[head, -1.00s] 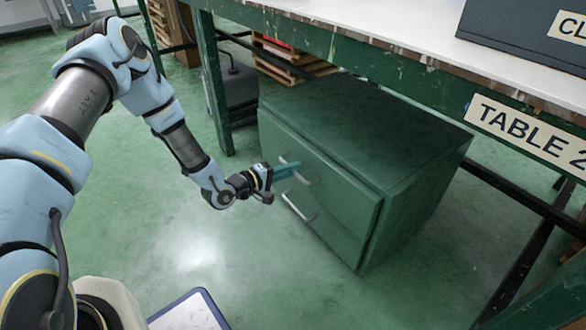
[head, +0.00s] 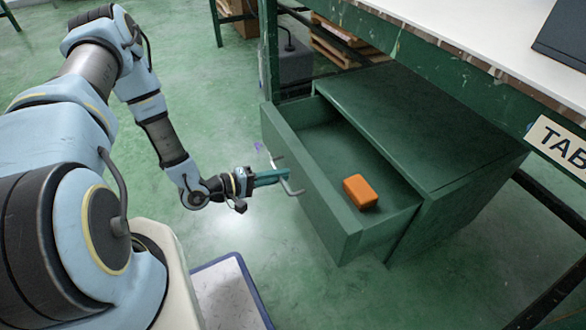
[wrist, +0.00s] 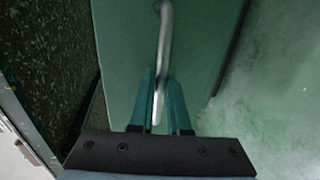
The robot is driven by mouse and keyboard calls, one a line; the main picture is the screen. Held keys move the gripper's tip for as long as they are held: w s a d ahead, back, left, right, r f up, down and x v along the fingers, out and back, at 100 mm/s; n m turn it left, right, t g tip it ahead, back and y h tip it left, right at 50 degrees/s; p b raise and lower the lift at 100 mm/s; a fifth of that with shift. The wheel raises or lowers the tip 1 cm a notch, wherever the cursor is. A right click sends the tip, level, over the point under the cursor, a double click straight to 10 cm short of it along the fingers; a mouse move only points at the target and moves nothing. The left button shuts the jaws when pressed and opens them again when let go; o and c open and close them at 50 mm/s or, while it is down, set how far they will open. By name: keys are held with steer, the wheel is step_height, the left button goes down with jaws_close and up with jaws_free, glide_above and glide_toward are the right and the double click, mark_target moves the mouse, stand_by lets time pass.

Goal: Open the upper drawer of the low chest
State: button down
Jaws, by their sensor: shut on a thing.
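The low chest (head: 440,125) is dark green and stands under the table. Its upper drawer (head: 350,236) is pulled well out, and an orange block (head: 360,192) lies inside it. My gripper (head: 286,174) is at the drawer's front, shut on the upper drawer's metal handle (head: 291,189). In the wrist view the two teal fingers (wrist: 160,100) stand on either side of the handle bar (wrist: 164,40). The lower drawer's front is hidden behind the open drawer.
A white-topped table (head: 470,50) with a green frame stands over the chest. A sign (head: 560,143) hangs on its edge. A blue-edged tray (head: 232,290) is near my base. The green floor left of the drawer is clear.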

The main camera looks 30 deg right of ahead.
steer(key=shift+a, duration=0.45)
steer(key=c, duration=0.9)
jaws_free()
steer(key=shift+a, duration=0.1)
steer(key=p+v, duration=0.1)
steer(key=v, duration=0.9)
steer(key=shift+w+a+p, duration=0.1)
steer(key=shift+a+p, duration=0.2)
steer(key=shift+p, duration=0.1)
